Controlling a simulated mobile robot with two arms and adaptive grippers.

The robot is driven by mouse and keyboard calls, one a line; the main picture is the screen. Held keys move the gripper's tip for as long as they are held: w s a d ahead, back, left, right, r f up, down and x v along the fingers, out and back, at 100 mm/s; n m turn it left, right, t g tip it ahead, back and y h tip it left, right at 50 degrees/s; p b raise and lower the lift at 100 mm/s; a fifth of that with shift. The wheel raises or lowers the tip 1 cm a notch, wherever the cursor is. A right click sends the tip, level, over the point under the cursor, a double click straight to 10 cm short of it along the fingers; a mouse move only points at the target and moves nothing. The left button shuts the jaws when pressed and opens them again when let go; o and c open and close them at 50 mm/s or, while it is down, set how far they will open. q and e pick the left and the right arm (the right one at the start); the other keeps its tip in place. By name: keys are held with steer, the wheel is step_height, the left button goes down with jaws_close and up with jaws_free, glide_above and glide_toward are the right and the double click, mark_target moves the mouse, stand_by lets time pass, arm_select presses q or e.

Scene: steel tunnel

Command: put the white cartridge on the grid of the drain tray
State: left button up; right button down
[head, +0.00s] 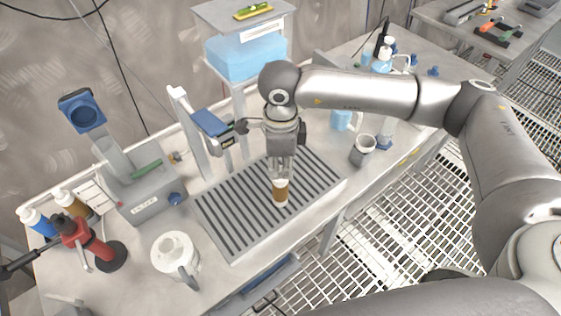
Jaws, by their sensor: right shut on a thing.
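My right gripper (281,177) points down over the drain tray and is shut on a small upright cylinder, the white cartridge (280,193). The cartridge is white at its ends with a brown band around its middle, and its upper end is partly hidden by the fingers. The drain tray (235,254) is a grey tray with a dark slotted grid, lying on the bench. The cartridge is over the grid, right of its middle. I cannot tell whether its bottom touches the bars.
Behind are a blue-screened device (212,124) and a stand with a blue tank (246,62). A red tool (88,238) stands at left. Most of the grid is clear.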

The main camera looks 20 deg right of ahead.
steer(key=shift+f, duration=0.1)
steer(key=c, duration=1.4)
jaws_free()
steer(key=shift+o, duration=0.2)
steer(key=shift+r, duration=0.3)
step_height(320, 180, up, 12)
steer(key=b, duration=0.3)
steer(key=shift+f+b, duration=0.15)
steer(key=shift+b, duration=0.15)
